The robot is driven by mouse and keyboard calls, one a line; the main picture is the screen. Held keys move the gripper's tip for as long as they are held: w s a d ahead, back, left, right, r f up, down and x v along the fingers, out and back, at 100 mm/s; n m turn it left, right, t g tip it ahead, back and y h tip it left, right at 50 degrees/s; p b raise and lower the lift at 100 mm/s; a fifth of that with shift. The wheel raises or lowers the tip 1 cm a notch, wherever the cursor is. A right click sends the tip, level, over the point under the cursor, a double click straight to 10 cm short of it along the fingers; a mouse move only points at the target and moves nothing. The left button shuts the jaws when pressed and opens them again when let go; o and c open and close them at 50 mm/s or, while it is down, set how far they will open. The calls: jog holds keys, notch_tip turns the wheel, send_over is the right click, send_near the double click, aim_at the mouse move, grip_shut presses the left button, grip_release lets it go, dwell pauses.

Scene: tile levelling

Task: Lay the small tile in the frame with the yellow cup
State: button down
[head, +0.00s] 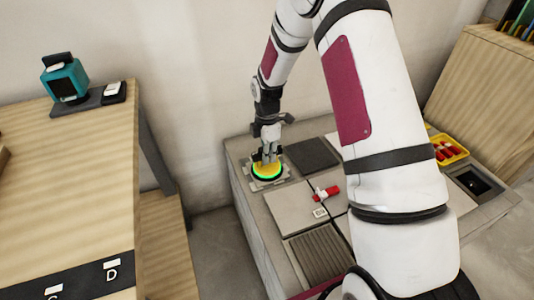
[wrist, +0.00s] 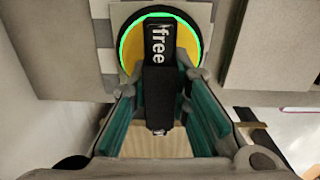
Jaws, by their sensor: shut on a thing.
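The yellow cup (head: 267,171), a round yellow disc with a bright green rim, is at the back left of the grey worktop. It also shows in the wrist view (wrist: 132,50), with a black handle marked "free" (wrist: 160,45). My gripper (head: 268,154) is shut on this handle from above; its teal-lined fingers (wrist: 160,125) flank it in the wrist view. A light grey slab, apparently the small tile (wrist: 197,14), shows behind the cup. A pale, notched surround (head: 268,185) shows under the cup in the head view. I cannot tell whether the tile touches the bed.
A dark square (head: 311,155) lies right of the cup. A large grey tile (head: 289,212) with a red tool (head: 327,193) at its edge lies in front, then a ribbed panel (head: 318,256). A yellow tray (head: 460,152) stands right. A wooden table (head: 70,190) stands left.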

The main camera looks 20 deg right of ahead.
jog(key=shift+r+p, duration=3.65)
jog(key=shift+r, duration=1.45)
jog(key=s+d, duration=1)
jog(key=d, duration=1.1)
jog(key=s+d+p, duration=0.1)
jog(key=s+d, duration=1)
jog(key=d, duration=1.1)
jog(key=s+d, duration=1.1)
jog(key=d, duration=1.1)
jog(key=shift+s+p, duration=0.2)
jog(key=shift+p, duration=0.1)
